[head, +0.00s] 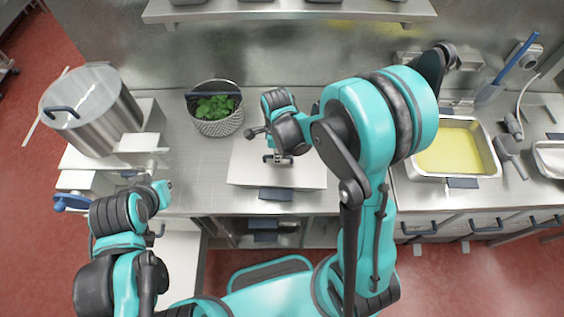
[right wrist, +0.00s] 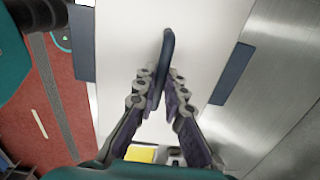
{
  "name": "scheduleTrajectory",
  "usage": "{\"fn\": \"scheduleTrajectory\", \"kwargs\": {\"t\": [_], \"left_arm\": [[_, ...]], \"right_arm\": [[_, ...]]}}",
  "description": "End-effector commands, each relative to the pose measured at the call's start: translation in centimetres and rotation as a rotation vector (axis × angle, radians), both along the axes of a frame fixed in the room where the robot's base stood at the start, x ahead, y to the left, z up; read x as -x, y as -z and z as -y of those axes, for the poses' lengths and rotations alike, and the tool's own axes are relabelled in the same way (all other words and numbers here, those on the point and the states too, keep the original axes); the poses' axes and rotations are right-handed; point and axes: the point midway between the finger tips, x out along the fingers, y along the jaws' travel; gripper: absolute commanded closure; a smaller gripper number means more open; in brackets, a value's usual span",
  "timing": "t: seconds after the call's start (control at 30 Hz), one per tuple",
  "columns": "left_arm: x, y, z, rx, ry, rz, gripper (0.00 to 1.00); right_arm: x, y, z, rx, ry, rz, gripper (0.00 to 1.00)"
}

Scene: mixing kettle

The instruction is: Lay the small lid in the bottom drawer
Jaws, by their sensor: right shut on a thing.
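My right gripper (head: 277,158) is shut on the dark blue handle (right wrist: 166,60) of a flat, pale lid (head: 300,174). The pale lid also fills the middle of the right wrist view (right wrist: 125,45), with the handle between the two fingers. I cannot tell whether the lid touches what is under it. Blue tabs show at its edges, one at its front (head: 276,194). Drawer fronts with dark handles (head: 487,226) show below the counter at the right. I cannot tell which is the bottom drawer. My left arm is at the lower left; its fingers are not clear.
A large steel pot (head: 92,112) stands at the left. A basket of green leaves (head: 217,112) is behind the lid. A tray of yellow liquid (head: 460,148) is at the right. Open shelf space (head: 310,232) lies under the counter. A wall shelf (head: 290,14) runs along the back.

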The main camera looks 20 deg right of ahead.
Motion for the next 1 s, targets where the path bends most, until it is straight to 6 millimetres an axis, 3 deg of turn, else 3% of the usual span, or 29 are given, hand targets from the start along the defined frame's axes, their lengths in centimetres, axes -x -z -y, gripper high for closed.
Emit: {"fn": "scheduleTrajectory", "kwargs": {"t": [0.8,1.0], "left_arm": [[0.0,-2.9,0.0,0.0,0.0,0.0,1.0],[0.0,-3.0,0.0,0.0,0.0,0.0,1.0]], "right_arm": [[0.0,-4.2,0.0,0.0,0.0,0.0,1.0],[0.0,-4.4,0.0,0.0,0.0,0.0,1.0]]}}
